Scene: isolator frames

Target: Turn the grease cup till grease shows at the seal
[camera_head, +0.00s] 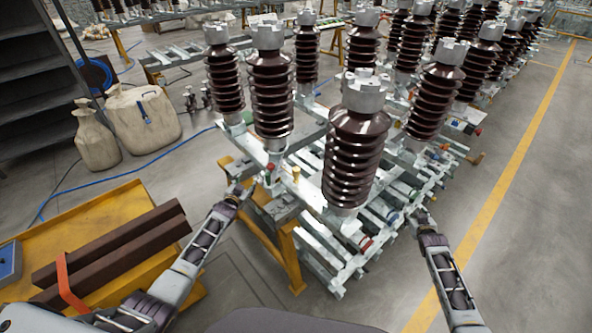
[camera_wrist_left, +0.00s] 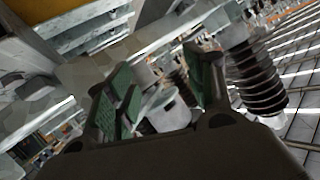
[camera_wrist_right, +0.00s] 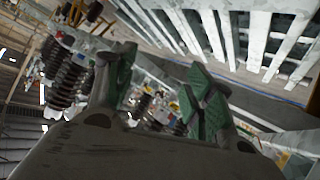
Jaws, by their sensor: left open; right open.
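A small brass-coloured upright part (camera_head: 296,174), which may be the grease cup, stands on the grey frame in the head view. A red-capped fitting (camera_head: 270,168) is just left of it. No grease or seal can be made out at this size. My left gripper (camera_head: 241,187) is left of these parts, near the frame's yellow-legged end, apart from the brass part. Its green-padded fingers are spread and empty in the left wrist view (camera_wrist_left: 165,80). My right gripper (camera_head: 421,214) is beside the frame's right side. Its fingers are open and empty in the right wrist view (camera_wrist_right: 160,80).
Tall brown ribbed insulators (camera_head: 355,150) crowd the frame between and behind my grippers. A yellow cart (camera_head: 100,213) with dark brown beams (camera_head: 120,255) stands at left. A blue hose (camera_head: 130,166) lies on the floor. Floor right of the yellow line (camera_head: 510,175) is clear.

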